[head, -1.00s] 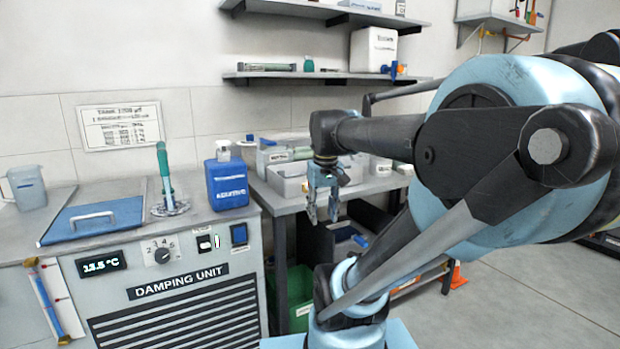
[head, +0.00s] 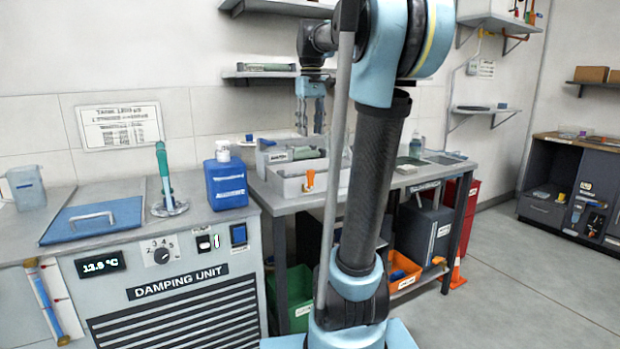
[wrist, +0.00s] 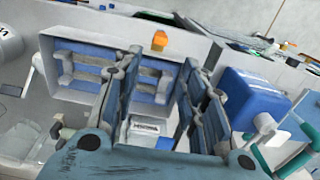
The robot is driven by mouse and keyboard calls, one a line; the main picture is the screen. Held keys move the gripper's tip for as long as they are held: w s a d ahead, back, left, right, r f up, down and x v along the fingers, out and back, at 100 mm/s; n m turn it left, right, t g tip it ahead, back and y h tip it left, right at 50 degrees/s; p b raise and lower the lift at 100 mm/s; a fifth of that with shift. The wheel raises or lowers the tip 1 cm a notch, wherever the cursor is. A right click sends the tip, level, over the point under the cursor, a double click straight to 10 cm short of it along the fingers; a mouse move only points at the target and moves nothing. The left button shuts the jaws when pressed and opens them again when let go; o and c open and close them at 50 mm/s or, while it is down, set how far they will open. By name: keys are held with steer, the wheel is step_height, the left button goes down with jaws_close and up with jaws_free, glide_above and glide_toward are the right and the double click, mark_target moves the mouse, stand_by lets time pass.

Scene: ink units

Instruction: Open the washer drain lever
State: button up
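I cannot clearly make out a drain lever. A small orange fitting (head: 309,179) is at the front of a pale grey tub (head: 288,187) on the bench; an orange piece also shows by the tub's edge in the wrist view (wrist: 160,40). Whether it is the lever, I cannot tell. My gripper (head: 311,130) hangs fingers down above the tubs, apart from them. In the wrist view its fingers (wrist: 150,75) stand apart over the blue-floored tub, with nothing seen between them.
A blue jug (head: 226,185) and a damping unit (head: 170,285) with a blue lid (head: 95,222) stand to the left. Shelves (head: 270,74) overhang behind my gripper. My arm hides part of the bench.

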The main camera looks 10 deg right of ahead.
mark_target(311, 170)
step_height(311, 170, down, 17)
steer(key=shift+r, duration=0.2)
stand_by(0.4)
jaws_close()
